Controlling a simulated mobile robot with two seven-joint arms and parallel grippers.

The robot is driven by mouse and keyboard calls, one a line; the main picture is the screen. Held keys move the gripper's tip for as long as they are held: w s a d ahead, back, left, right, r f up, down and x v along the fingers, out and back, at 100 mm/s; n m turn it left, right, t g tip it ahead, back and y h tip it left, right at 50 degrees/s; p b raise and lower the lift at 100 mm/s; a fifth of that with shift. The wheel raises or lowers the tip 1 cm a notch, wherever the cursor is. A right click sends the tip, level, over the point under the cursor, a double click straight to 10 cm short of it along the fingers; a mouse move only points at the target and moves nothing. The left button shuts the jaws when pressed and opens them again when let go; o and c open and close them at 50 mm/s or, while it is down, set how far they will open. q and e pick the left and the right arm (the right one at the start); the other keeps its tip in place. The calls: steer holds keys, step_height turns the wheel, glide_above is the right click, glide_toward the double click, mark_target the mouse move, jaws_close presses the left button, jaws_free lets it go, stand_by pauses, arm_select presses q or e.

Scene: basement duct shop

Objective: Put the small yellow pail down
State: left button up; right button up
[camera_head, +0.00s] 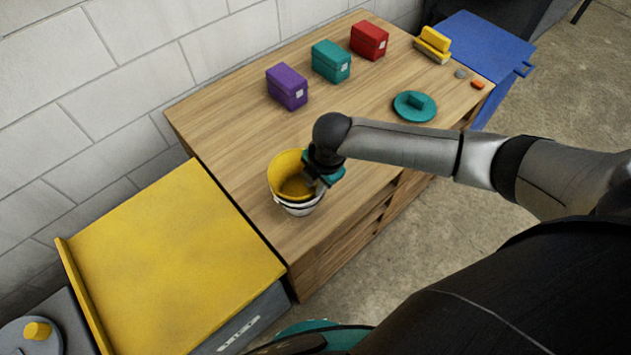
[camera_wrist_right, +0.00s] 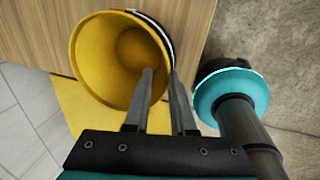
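The small yellow pail (camera_head: 286,168) is at the near-left end of the wooden bench, its open mouth facing up. White and dark bands show beneath its yellow rim; I cannot tell whether these belong to it or to a white pail (camera_head: 298,208) around it. The yellow pail also shows in the right wrist view (camera_wrist_right: 118,60), empty inside. My right gripper (camera_head: 318,178) is at its right rim. In the wrist view the right gripper's fingers (camera_wrist_right: 161,80) straddle the wall, one inside and one outside, close together. My left gripper is not in view.
A yellow-topped cabinet (camera_head: 165,265) adjoins the bench. The bench's middle is clear.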

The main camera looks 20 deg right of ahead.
steer(key=shift+o, duration=0.5)
steer(key=shift+r, duration=0.1)
steer(key=shift+r, duration=0.25)
step_height(320, 180, up, 12)
steer(key=s+p, duration=0.2)
steer(key=p, duration=0.2)
steer(key=shift+d+r, duration=0.2)
steer(key=shift+d, duration=0.25)
